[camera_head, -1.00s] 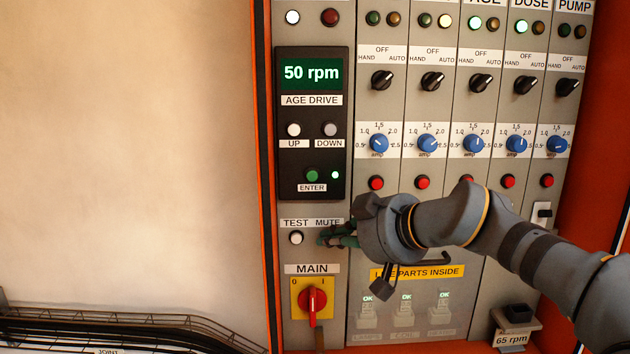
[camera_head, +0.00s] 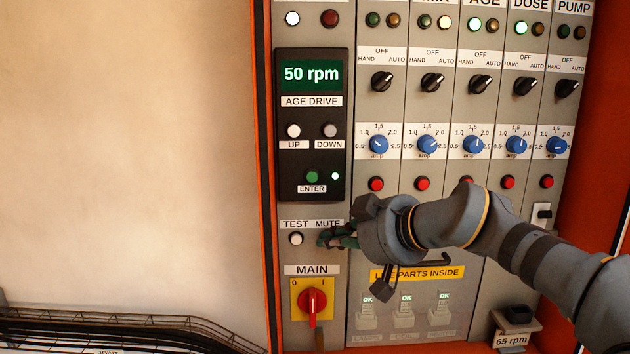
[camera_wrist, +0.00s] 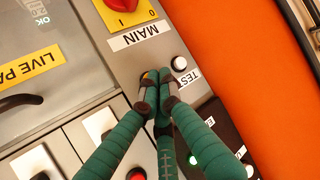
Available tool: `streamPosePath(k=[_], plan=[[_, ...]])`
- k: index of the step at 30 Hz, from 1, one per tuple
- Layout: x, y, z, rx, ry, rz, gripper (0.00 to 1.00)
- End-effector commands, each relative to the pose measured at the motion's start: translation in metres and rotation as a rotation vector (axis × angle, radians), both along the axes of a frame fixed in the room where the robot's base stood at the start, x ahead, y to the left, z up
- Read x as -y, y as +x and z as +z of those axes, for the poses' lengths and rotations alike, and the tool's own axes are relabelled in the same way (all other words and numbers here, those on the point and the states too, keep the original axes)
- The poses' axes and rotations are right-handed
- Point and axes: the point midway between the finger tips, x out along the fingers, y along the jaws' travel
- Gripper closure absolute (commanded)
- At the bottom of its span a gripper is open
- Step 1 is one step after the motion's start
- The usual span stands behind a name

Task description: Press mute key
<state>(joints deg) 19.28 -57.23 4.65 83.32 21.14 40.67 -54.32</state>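The MUTE label (camera_head: 328,224) is on the lower left panel, beside the TEST label (camera_head: 296,224). The mute key itself is hidden behind my fingertips in both views. My gripper (camera_head: 328,238) is just below the MUTE label, its green fingers pointing left at the panel. In the wrist view, the fingertips of my gripper (camera_wrist: 157,88) are drawn together over the mute key's place, with nothing seen held between them. I cannot tell whether they touch the key.
The white TEST button (camera_head: 296,238) is close left of my fingertips; it also shows in the wrist view (camera_wrist: 179,63). The red MAIN switch (camera_head: 313,300) is below. A yellow LIVE PARTS sign (camera_head: 417,273) is below my arm.

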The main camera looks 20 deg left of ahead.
Motion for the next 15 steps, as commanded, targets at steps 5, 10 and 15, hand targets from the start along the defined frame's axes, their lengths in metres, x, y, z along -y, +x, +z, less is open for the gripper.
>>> streamPosePath(k=[5,10,15], plan=[[0.0,0.0,0.0,0.0,0.0,0.0,1.0],[-0.0003,0.0009,-0.0002,0.0,0.0,0.0,1.0],[-0.0021,0.0061,-0.0007,0.0,0.0,0.0,1.0]])
